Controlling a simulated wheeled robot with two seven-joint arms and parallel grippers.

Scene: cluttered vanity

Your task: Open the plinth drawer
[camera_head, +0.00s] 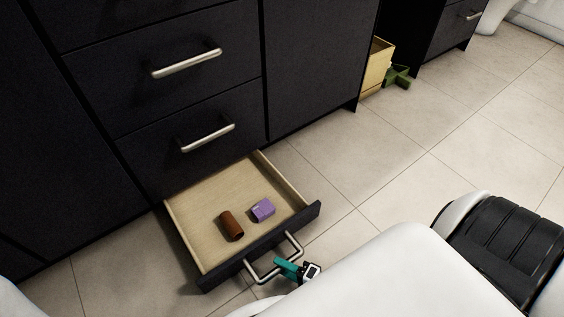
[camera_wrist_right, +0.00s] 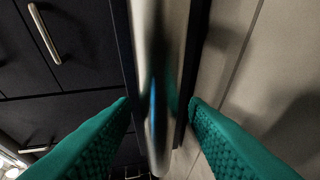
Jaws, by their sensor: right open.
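The plinth drawer (camera_head: 235,190) at the bottom of the dark cabinet is pulled well out, with its pale wooden inside showing. A brown cylinder (camera_head: 231,226) and a purple block (camera_head: 262,210) lie in it. Its dark front carries a metal bar handle (camera_head: 265,276). My right gripper (camera_head: 287,268) is at this handle, with its teal fingers open. In the right wrist view the handle (camera_wrist_right: 160,80) runs between the two spread fingers (camera_wrist_right: 160,105), with gaps showing on both sides near the tips. My left gripper is out of view.
Two closed drawers with bar handles (camera_head: 187,63) (camera_head: 208,138) are above the open one. A tan box (camera_head: 376,67) and a green object (camera_head: 397,77) are on the floor at the back. Tiled floor (camera_head: 400,150) is clear to the right of the drawer.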

